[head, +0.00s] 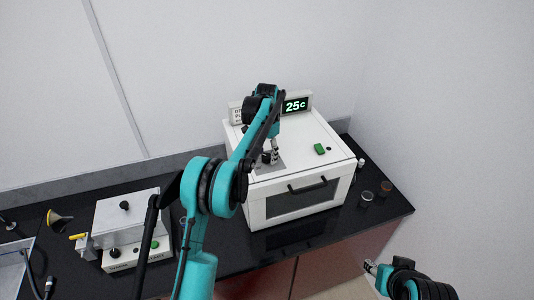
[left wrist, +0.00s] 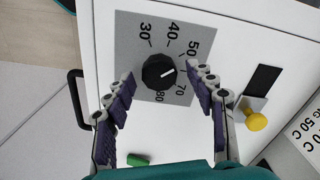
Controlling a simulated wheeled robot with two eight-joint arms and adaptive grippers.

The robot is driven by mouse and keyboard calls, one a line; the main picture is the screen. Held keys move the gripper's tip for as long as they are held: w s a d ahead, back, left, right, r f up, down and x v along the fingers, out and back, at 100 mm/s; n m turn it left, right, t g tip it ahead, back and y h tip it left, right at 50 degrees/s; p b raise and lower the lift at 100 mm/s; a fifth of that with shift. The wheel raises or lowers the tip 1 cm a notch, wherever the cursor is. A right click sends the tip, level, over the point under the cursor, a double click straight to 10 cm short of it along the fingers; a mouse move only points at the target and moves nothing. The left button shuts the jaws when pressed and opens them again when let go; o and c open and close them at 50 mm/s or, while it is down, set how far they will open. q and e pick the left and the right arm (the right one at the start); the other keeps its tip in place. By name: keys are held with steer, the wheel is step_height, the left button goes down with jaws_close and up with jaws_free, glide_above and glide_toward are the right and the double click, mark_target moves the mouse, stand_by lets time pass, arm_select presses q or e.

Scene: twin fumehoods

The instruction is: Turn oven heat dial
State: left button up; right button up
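The white oven (head: 328,137) stands on the black counter, its display (head: 296,105) reading 25c. Its black round heat dial (left wrist: 158,72) sits on a grey plate (left wrist: 128,28) marked 30, 40, 50, 70 and 80. The dial's white line points right, towards the stretch between 50 and 70, which the right finger partly covers. My left gripper (head: 270,157) is over the oven top. In the left wrist view my left gripper (left wrist: 162,80) is open, one finger on each side of the dial, with gaps showing. My right gripper (head: 371,267) is low at the right; its fingers are unclear.
A green button (head: 319,149) and a yellow knob (left wrist: 256,121) are on the oven top. A hotplate-like device (head: 125,222) stands left on the counter (head: 225,262). Small round containers (head: 367,195) are at the right. Walls close off the back and right.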

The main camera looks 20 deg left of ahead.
mark_target(267, 156)
arm_select(q)
step_height(267, 156, up, 12)
stand_by(0.6)
